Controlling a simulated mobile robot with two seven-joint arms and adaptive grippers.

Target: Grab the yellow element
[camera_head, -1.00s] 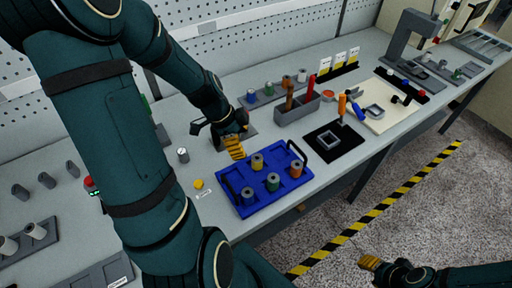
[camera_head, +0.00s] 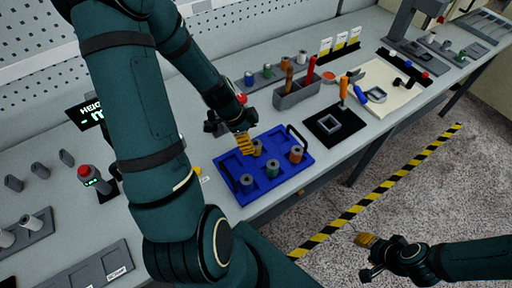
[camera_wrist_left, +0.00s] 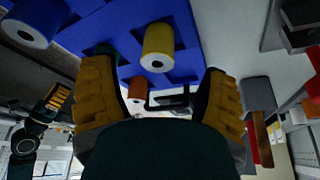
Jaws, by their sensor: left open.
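The yellow spool (camera_head: 258,149) stands in the blue tray (camera_head: 268,190), partly hidden by my left gripper (camera_head: 246,145) in the head view. In the left wrist view the yellow spool (camera_wrist_left: 158,46) lies between and beyond the open yellow fingers of my left gripper (camera_wrist_left: 156,68), touching neither finger. The left gripper is empty. My right gripper (camera_head: 366,257) hangs over the floor at lower right, away from the bench; its finger opening is unclear.
The tray also holds a green spool (camera_head: 272,168), an orange spool (camera_head: 296,154) and a blue spool (camera_head: 247,181). A grey tool box (camera_head: 296,95) stands behind it. A black mat (camera_head: 335,133) lies to the right.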

